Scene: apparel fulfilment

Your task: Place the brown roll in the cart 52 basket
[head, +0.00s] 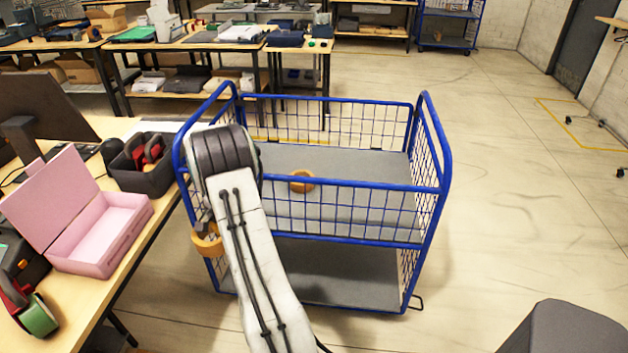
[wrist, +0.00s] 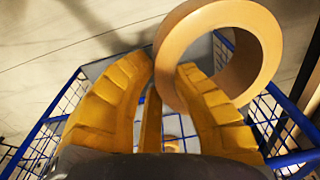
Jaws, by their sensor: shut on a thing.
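A brown roll (wrist: 262,40) is held at the tips of my gripper (wrist: 166,78) in the wrist view, its ring standing up between the yellow fingers. In the head view an orange-brown ring (head: 207,243), likely this roll, shows at the left outer side of the blue wire cart (head: 325,184); my arm hides most of my gripper there. Another brown roll (head: 302,181) lies on the grey upper floor of the cart basket, and it shows small between the fingers in the wrist view (wrist: 172,143). No cart number is readable.
A table on the left holds an open pink box (head: 100,225), a dark bin (head: 145,162) and a green tape dispenser (head: 38,316). The cart stands close to its edge. The cart's upper basket has mesh walls and much free floor. Open floor lies right of it.

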